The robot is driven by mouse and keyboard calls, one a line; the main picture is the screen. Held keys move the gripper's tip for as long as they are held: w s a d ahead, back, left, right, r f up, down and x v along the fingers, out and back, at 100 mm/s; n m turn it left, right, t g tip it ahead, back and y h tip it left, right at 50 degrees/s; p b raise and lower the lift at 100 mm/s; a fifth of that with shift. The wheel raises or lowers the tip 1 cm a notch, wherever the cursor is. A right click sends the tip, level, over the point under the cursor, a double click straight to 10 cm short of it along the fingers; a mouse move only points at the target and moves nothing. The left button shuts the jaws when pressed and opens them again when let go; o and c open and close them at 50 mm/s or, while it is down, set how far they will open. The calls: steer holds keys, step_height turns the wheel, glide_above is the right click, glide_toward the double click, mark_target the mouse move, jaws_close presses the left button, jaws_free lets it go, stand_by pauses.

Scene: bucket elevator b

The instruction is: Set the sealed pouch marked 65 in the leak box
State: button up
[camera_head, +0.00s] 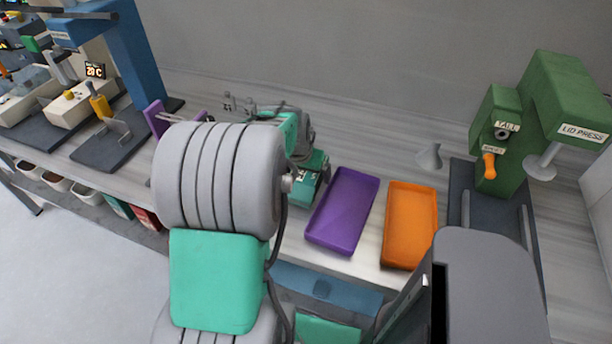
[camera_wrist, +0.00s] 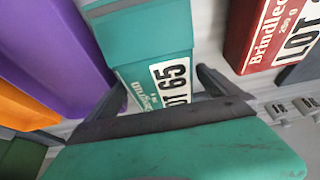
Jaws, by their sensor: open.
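The teal pouch with a white label reading LOT 65 (camera_wrist: 150,42) lies in front of my gripper (camera_wrist: 162,86) in the wrist view. My gripper is open, with one dark finger at each side of the pouch's labelled end; I cannot tell whether they touch it. In the head view the teal pouch (camera_head: 311,182) stands on the bench just left of the purple tray, partly behind my arm. No label that I can read names a leak box, so I cannot tell which thing it is.
The purple tray (camera_head: 343,210) and orange tray (camera_head: 410,226) look empty. The green lid press (camera_head: 568,100) stands at right, a grey cone (camera_head: 429,157) beside it. A red Brindle pouch (camera_wrist: 268,32) is right of my gripper. A blue-framed station (camera_head: 140,55) stands at left.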

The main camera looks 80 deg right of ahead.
steer(key=shift+c, duration=0.6)
steer(key=c, duration=0.9)
steer(key=shift+r, duration=0.1)
